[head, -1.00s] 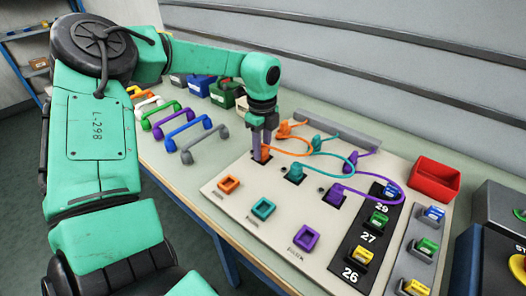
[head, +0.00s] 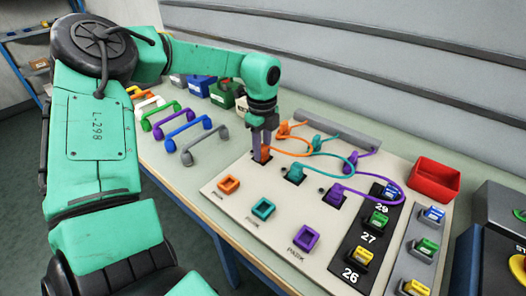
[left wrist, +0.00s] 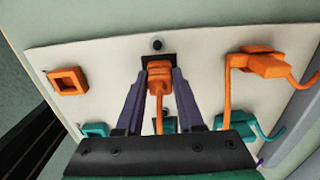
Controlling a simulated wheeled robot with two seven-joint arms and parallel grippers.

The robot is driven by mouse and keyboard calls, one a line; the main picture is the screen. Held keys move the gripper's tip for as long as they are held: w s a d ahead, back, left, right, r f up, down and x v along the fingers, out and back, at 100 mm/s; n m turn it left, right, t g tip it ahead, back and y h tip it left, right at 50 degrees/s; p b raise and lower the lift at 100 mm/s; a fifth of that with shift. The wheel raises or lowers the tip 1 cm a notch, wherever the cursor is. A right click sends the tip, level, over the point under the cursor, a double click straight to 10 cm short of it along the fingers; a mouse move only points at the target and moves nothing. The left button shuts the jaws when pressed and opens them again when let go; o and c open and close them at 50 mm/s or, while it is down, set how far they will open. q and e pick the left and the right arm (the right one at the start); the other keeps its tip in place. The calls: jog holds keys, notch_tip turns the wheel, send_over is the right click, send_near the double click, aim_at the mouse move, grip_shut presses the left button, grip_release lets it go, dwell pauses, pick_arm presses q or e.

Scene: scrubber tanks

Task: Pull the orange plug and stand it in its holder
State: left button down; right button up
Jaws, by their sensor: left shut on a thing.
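The orange plug (head: 262,153) stands in its dark socket on the pale board (head: 238,204). My left gripper (head: 262,143) is above it, pointing down, with its fingers shut on the plug. In the left wrist view the plug (left wrist: 160,78) sits between the two purple-grey fingers (left wrist: 160,85), over the black socket (left wrist: 151,60). An orange cord runs from it to an orange connector (left wrist: 262,64). The orange square holder (head: 229,185) is empty, in front of the plug; it also shows in the left wrist view (left wrist: 68,82). My right gripper is not in view.
Teal (head: 294,173) and purple (head: 337,191) plugs with cords stand to the right, with teal (head: 263,209) and purple (head: 306,238) holders in front. Coloured handles (head: 186,134) lie left of the board. A red bin (head: 435,180) stands at the right.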

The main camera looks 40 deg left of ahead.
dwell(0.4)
pick_arm(q)
grip_release()
notch_tip(320, 180, up, 15)
jog(key=shift+f, duration=0.2)
